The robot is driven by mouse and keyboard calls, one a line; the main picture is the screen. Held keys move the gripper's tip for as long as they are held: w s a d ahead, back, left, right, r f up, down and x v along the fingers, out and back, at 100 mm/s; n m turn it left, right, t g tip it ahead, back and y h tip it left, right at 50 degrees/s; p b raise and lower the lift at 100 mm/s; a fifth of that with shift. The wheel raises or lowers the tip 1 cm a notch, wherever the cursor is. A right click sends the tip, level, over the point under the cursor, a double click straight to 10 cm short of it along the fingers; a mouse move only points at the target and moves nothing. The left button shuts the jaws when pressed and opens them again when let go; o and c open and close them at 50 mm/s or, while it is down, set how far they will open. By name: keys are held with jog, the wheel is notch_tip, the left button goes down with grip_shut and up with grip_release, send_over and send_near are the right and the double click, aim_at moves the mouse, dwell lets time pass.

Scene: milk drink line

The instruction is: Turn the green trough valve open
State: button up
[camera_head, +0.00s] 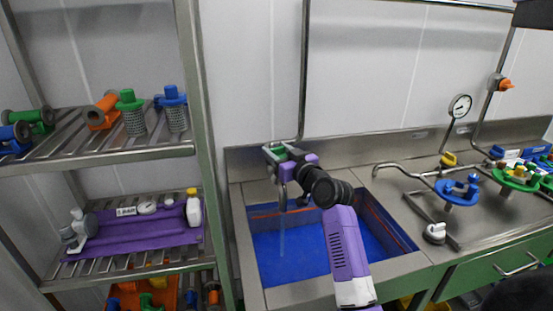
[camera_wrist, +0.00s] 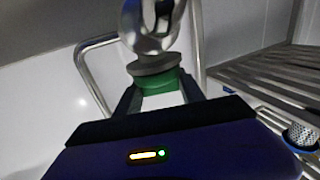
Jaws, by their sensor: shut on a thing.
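The green trough valve (camera_head: 270,152) sits at the foot of a vertical steel pipe above the back left of the blue trough (camera_head: 300,262). My gripper (camera_head: 282,153) is at the valve. In the wrist view the green valve handle (camera_wrist: 158,82) lies between my two fingers, and my gripper (camera_wrist: 160,90) is shut on it. A steel valve body (camera_wrist: 152,35) stands just beyond the handle. A thin pale stream (camera_head: 282,240) shows below the spout, inside the trough. My fingers hide part of the handle, so its exact angle cannot be told.
A steel rack (camera_head: 110,153) with coloured fittings stands on the left. A purple tray (camera_head: 135,231) lies on its middle shelf. On the right counter are a blue valve (camera_head: 457,190), a green-based fitting (camera_head: 517,178) and a gauge (camera_head: 460,106). The steel wall is close behind the valve.

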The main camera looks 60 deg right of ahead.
aim_at(283, 151)
jog(key=n+y+b, duration=0.1)
jog(key=b, duration=0.2)
jog(key=n+t+y+b, duration=0.1)
jog(key=y+b, duration=0.1)
jog(key=b, duration=0.1)
jog(key=shift+d+f+n+t, duration=0.1)
jog(key=shift+f+n+t, duration=0.2)
jog(key=shift+f, duration=0.1)
jog(key=n+y+b, duration=0.2)
jog(key=y+b, duration=0.1)
jog(key=n+t+y+b, duration=0.1)
jog(key=n+y+b, duration=0.1)
jog(key=y+b, duration=0.1)
jog(key=shift+r+y+b, duration=0.1)
jog(key=shift+y+b, duration=0.2)
jog(key=shift+y, duration=0.1)
jog(key=n+y+b, duration=0.2)
jog(key=y, duration=0.1)
jog(key=n+g+y+b, duration=0.1)
jog(key=n+y+b, duration=0.1)
jog(key=y, duration=0.1)
jog(key=shift+r, duration=0.2)
jog(key=shift+n+g+y+b, duration=0.95)
jog(key=shift+n+g+y, duration=0.55)
jog(key=shift+y, duration=0.7)
jog(key=shift+n+g+y, duration=0.3)
jog(key=shift+n+y, duration=0.2)
jog(key=o, duration=1.4)
jog(key=shift+c, duration=0.2)
jog(key=shift+r, duration=0.1)
